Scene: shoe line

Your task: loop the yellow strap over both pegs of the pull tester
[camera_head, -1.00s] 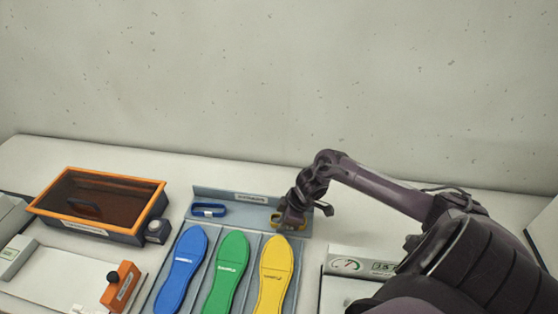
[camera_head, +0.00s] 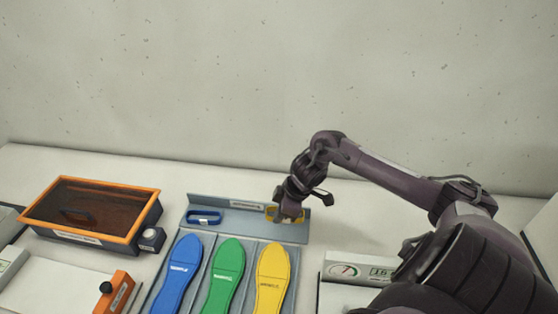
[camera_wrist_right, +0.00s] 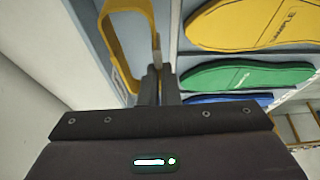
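My right gripper (camera_head: 284,216) is over the right end of the grey rack's back shelf. It is shut on the yellow strap (camera_head: 270,211), a closed loop. In the right wrist view the strap (camera_wrist_right: 124,14) sticks out past the closed fingers (camera_wrist_right: 156,78), which pinch one side of the loop. The strap appears slightly above the shelf. The pull tester (camera_head: 345,256), with a dial and a digital display, stands at the lower right. Its pegs are not visible; my right arm covers part of it. My left gripper is out of view.
A blue strap (camera_head: 204,217) lies on the shelf's left. Blue (camera_head: 178,272), green (camera_head: 224,272) and yellow (camera_head: 272,272) soles lie in the rack (camera_head: 195,272). An orange-rimmed box (camera_head: 149,213) and an orange block (camera_head: 118,290) are left. Bare table lies behind.

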